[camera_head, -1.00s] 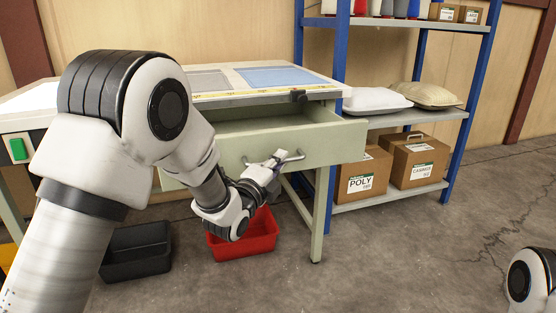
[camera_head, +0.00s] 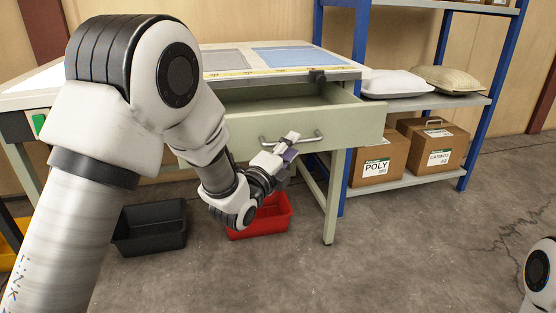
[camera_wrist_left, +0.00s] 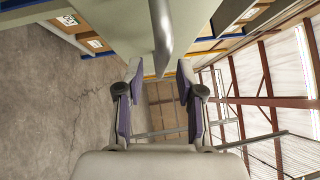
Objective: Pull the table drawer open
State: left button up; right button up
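The table drawer (camera_head: 356,126) is pale green and stands pulled out from under the worktable (camera_head: 345,68), its inside showing. Its grey bar handle (camera_head: 308,137) is on the drawer front; it also shows in the left wrist view (camera_wrist_left: 161,30). My left gripper (camera_head: 291,146) is at the middle of the handle. In the left wrist view my left gripper (camera_wrist_left: 159,78) has its purple-padded fingers spread, with the bar's near end between the tips and gaps on both sides. I cannot tell how deep the bar sits. My right gripper is out of view.
A red bin (camera_head: 262,222) and a black bin (camera_head: 150,232) stand on the floor below. The floor at front right is mostly clear.

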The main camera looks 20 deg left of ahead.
pick_arm(q)
jog(key=v, duration=0.9)
